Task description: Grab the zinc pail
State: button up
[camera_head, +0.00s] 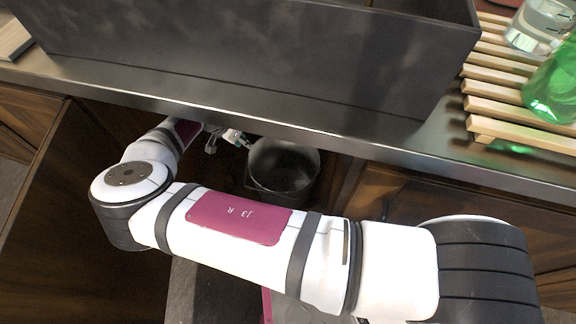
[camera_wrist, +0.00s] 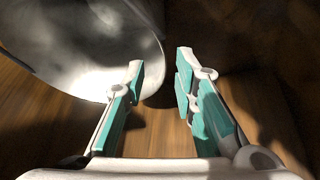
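The zinc pail (camera_head: 283,168) is grey and round, with its open mouth facing up, inside the open cabinet under the counter. My gripper (camera_head: 243,139) is at the pail's upper left rim in the head view, partly hidden by the counter edge. In the wrist view the pail (camera_wrist: 85,50) fills the upper left. My gripper (camera_wrist: 160,65) has its two teal-padded fingers apart. The left finger overlaps the pail's edge, and a strip of the pail shows between the fingers. I cannot tell whether either finger touches it.
The counter edge (camera_head: 330,140) runs close above the pail and gripper. A large dark box (camera_head: 250,50) stands on the counter. A wooden slatted rack (camera_head: 490,90) at right holds a clear glass (camera_head: 538,25) and a green item (camera_head: 553,88). A cabinet panel (camera_head: 80,190) is at left.

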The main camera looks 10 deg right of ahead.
jog(key=b, duration=0.3)
send_over(261, 155)
jog(key=a, duration=0.2)
notch_tip(261, 155, down, 7)
jog(key=shift+s+b+x, duration=0.2)
jog(key=shift+b+x, duration=0.35)
jog(key=shift+x, duration=0.45)
jog(key=shift+s+b+x, duration=0.15)
jog(key=shift+b+x, duration=0.4)
jog(key=shift+x, duration=0.45)
jog(key=shift+s+b+x, duration=0.2)
jog(key=shift+b+x, duration=0.35)
jog(key=shift+x, duration=0.45)
jog(key=shift+f, duration=0.15)
grip_shut()
